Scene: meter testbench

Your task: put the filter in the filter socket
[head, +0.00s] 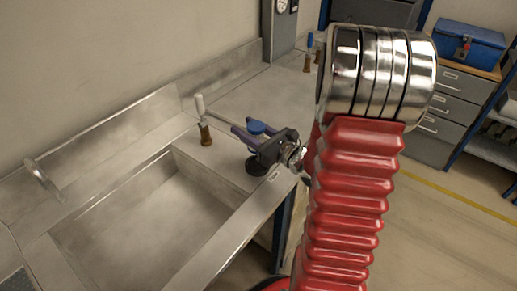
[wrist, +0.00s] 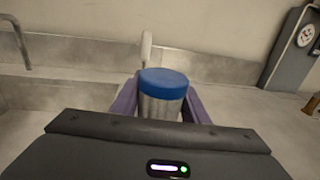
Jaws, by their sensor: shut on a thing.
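The filter, a ribbed metal cylinder with a blue cap (wrist: 164,80), stands between the purple fingers of my gripper (wrist: 160,108) in the wrist view. My gripper is shut on it. In the head view only the filter's blue cap (head: 257,127) shows, above my gripper (head: 248,136) over the counter beside the sink. A dark round base (head: 256,166) sits just below my gripper. I cannot tell if it is the filter socket, or whether the filter touches it.
A white-topped fitting with a brown base (head: 205,134) stands left of my gripper. A blue-topped one (head: 308,60) is farther back. The sink basin (head: 150,215) is at left. A grey panel with a gauge (head: 281,22) stands at the wall. A blue toolbox (head: 465,44) sits on drawers.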

